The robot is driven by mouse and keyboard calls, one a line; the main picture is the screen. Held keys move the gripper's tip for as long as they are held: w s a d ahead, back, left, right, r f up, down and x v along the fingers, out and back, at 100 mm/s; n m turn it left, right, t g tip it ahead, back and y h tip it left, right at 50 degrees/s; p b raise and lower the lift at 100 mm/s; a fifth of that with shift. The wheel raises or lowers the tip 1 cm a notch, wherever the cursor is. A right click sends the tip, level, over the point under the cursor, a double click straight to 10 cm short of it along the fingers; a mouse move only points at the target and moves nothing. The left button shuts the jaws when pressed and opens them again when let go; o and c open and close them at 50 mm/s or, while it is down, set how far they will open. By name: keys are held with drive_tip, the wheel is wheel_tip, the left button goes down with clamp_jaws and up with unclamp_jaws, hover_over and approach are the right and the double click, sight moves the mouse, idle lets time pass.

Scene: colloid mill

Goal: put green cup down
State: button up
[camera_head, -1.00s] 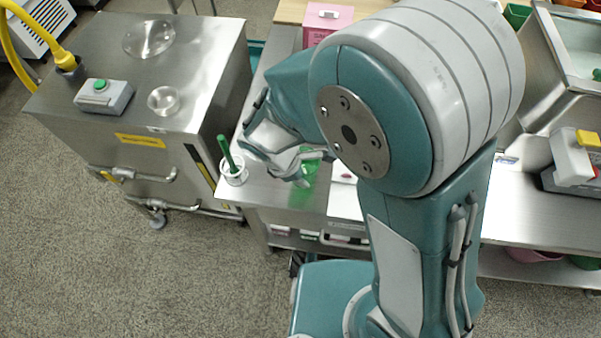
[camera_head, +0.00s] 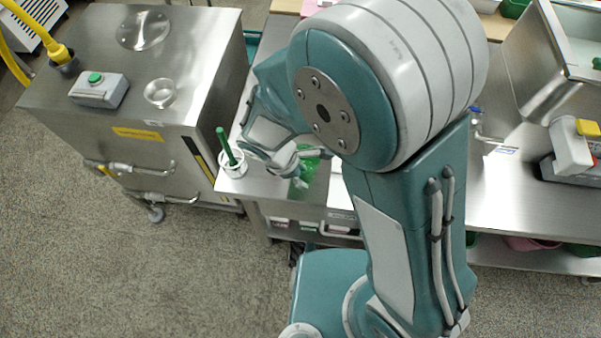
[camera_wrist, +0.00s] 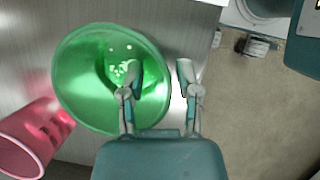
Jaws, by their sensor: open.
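The green cup (camera_wrist: 72,80) is seen from above in the wrist view, wide mouth toward me, over the steel worktop (camera_wrist: 190,20). It also shows in the head view (camera_head: 308,168), partly hidden behind my gripper and arm, near the worktop's left end. My gripper (camera_wrist: 160,75) is open. Its left finger overlaps the cup's mouth and its right finger is just outside the right rim, so the cup's wall lies between them. I cannot tell whether either finger touches the cup. The cup appears upright on the worktop.
A pink cup (camera_wrist: 30,138) lies left of the green cup in the wrist view. A white holder (camera_head: 232,168) with a green stick stands at the worktop's left corner. A steel cabinet (camera_head: 190,70) stands to the left. The worktop's edge and the floor are close by.

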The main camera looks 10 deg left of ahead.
drive_tip(key=v, duration=1.2)
drive_tip(key=s+d+r+m+t+y, duration=0.1)
drive_tip(key=d+r+m+t+y, duration=0.1)
drive_tip(key=d+r+m, duration=0.5)
drive_tip(key=s+d+r+m+t+y, duration=0.2)
drive_tip(key=d+r+m, duration=0.6)
drive_tip(key=d+m, duration=0.5)
drive_tip(key=d, duration=0.5)
drive_tip(key=shift+t, duration=0.3)
